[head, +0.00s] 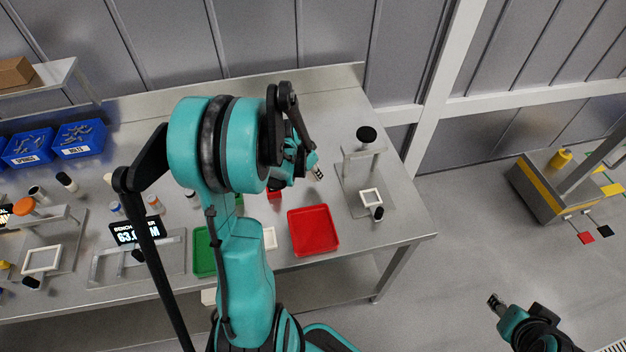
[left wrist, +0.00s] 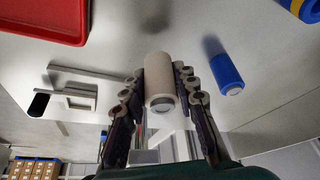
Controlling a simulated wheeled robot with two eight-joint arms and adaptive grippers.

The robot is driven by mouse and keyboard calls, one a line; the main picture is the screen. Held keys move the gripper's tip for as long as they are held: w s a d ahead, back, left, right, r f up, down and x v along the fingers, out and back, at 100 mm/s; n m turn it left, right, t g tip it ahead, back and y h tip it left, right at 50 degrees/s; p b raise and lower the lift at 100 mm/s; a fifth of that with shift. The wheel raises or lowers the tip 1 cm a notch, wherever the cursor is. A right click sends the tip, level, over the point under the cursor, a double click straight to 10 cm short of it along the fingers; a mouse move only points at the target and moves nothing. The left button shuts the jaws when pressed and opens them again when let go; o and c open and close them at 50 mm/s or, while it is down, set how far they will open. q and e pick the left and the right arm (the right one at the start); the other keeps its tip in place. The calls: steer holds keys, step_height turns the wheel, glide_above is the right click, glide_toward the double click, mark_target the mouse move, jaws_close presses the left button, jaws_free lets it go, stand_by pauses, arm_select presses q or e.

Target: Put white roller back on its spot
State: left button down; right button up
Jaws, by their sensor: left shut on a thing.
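The white roller (left wrist: 158,72) is a plain pale cylinder in the left wrist view. My left gripper (left wrist: 160,88) is shut on it, with the fingers along both its sides. In the head view this gripper (head: 316,173) is over the right part of the bench, between the red tray and a metal stand; the roller is hard to make out there. A blue roller (left wrist: 226,70) lies apart, right of the held one in the wrist view. My right gripper (head: 496,304) is away from the bench at lower right, too small to judge its opening.
A red tray (head: 334,248) and a green tray (head: 198,262) are on the bench. A metal stand (head: 360,152) with a white square frame (head: 381,197) is at the right. Blue bins (head: 80,150) stand far left. Bare bench lies behind my left arm.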

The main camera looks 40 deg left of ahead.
mark_target(313, 179)
arm_select(q)
steer(key=shift+f+b, duration=0.55)
steer(key=shift+f, duration=1.4)
steer(key=shift+f, duration=0.15)
steer(key=c, duration=1.2)
jaws_free()
